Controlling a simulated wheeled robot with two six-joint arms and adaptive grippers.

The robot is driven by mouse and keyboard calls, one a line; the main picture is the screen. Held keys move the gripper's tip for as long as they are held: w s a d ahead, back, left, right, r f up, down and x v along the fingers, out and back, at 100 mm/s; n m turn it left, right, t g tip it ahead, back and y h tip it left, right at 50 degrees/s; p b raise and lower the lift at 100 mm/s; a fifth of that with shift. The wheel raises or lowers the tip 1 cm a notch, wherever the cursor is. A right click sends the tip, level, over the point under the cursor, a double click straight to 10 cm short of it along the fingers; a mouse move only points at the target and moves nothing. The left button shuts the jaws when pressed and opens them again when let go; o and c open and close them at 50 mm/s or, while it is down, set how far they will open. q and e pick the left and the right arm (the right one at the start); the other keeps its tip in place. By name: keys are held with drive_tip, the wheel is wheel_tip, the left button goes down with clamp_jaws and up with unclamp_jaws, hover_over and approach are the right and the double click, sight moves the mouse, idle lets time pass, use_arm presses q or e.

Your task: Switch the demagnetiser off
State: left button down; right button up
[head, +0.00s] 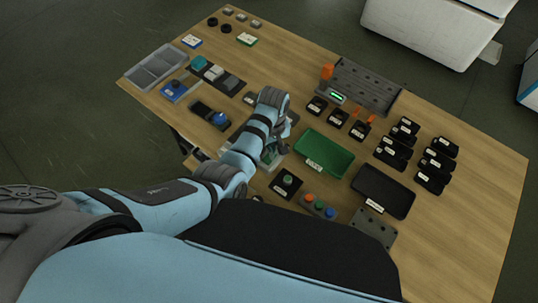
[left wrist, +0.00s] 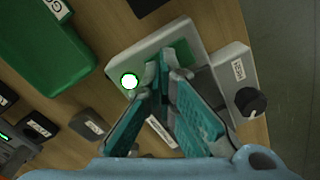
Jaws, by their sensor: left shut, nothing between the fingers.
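My left gripper (left wrist: 163,66) is shut and empty, with its fingertips at a pale plate (left wrist: 140,50) that has a green part (left wrist: 185,54) on it. A round lamp (left wrist: 130,81) with a green rim glows white on this plate, left of the fingertips. This unit looks like the demagnetiser, but its label (left wrist: 161,132) is too blurred to read. My fingers hide part of it, and I cannot tell whether they touch it. In the head view my left gripper (head: 275,150) is over the same spot, and my arm covers much of the unit. My right gripper is not in view.
A grey labelled box (left wrist: 232,75) with a black knob (left wrist: 250,101) stands right of the plate. A green tray (head: 325,152) lies to the right in the head view. Black blocks fill the right side.

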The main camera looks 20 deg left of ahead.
use_arm(q)
wheel_tip(320, 180, up, 4)
drive_tip(key=p, duration=0.4)
drive_tip(key=shift+r, duration=0.25)
drive_tip(key=shift+w+r+p, duration=0.1)
drive_tip(key=shift+r+p, duration=0.2)
drive_tip(key=shift+p, duration=0.1)
drive_tip(key=shift+r, duration=0.8)
